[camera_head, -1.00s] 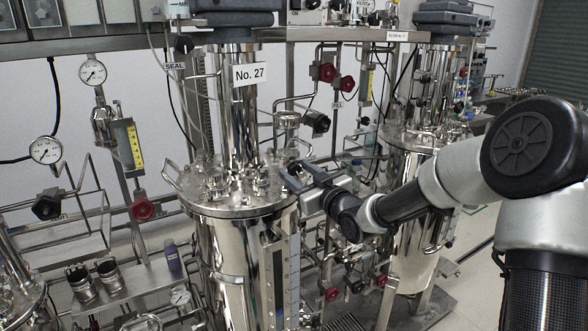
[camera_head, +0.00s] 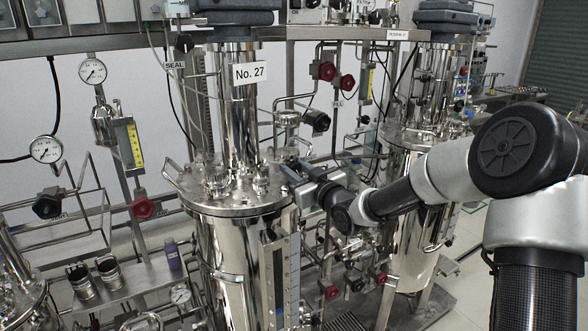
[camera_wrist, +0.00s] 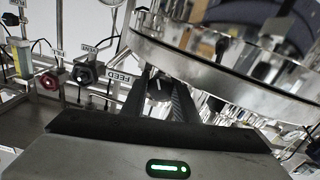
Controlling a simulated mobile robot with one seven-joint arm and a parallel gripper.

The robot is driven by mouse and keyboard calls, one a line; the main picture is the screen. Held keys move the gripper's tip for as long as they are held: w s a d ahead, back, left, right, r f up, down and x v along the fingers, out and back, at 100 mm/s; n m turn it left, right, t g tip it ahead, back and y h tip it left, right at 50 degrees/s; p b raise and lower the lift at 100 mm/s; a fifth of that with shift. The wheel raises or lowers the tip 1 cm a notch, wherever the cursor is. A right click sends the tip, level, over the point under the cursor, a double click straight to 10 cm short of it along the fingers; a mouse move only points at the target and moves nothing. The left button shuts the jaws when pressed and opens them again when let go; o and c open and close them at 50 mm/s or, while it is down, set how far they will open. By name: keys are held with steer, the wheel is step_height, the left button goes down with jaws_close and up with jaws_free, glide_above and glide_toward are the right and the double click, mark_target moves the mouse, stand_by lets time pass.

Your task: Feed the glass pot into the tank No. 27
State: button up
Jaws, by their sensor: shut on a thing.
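Tank No. 27 (camera_head: 237,240) is a tall polished steel vessel with a flanged lid, left of centre in the head view. Its white number plate (camera_head: 250,73) hangs on the column above. My gripper (camera_head: 289,168) is at the right edge of the lid. In the wrist view its fingers (camera_wrist: 157,82) are shut on a small metal part (camera_wrist: 154,86), beside a FEED label (camera_wrist: 120,77). The fingers hide most of that part.
The tank's flange (camera_wrist: 225,72) is close to the right of my fingers. Red and black valve knobs (camera_wrist: 88,70) and pipes are to the left. A second steel tank (camera_head: 408,170) stands behind my arm. Two metal cups (camera_head: 108,272) and a dark bottle (camera_head: 174,257) are on a low shelf.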

steer(key=shift+m, duration=2.9)
steer(key=o, duration=1.1)
steer(key=v, duration=1.7)
steer(key=shift+s+d, duration=0.2)
